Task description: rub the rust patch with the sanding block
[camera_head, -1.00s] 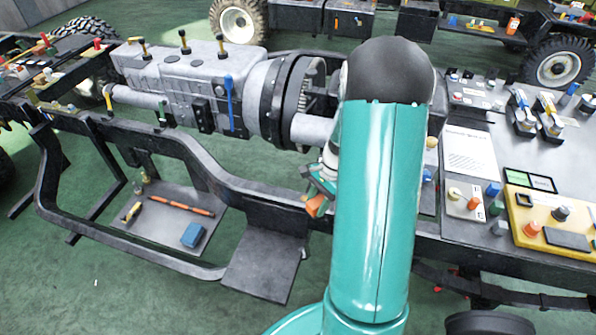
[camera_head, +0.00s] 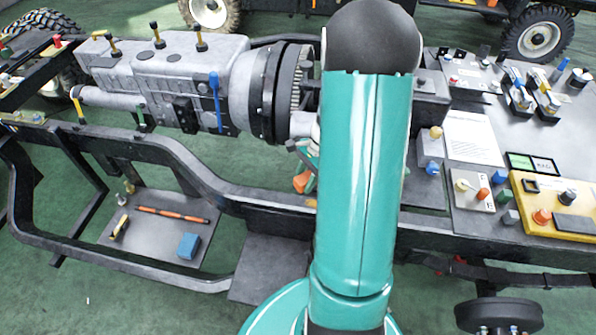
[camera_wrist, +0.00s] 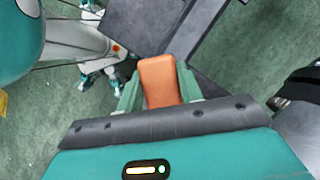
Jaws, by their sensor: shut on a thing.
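The sanding block appears to be the orange block (camera_wrist: 159,80) in the wrist view. My gripper (camera_wrist: 160,72) is shut on it, with a green finger on each side. In the head view the orange block (camera_head: 302,181) shows just left of my teal arm, above the dark chassis rail (camera_head: 270,200). Most of my gripper (camera_head: 304,165) is hidden behind the arm there. I cannot make out a rust patch in either view; my arm covers part of the rail.
A grey engine and gearbox (camera_head: 165,80) sits on the frame behind the rail. A low plate (camera_head: 150,228) holds a blue block (camera_head: 188,246) and an orange-and-black rod (camera_head: 172,214).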

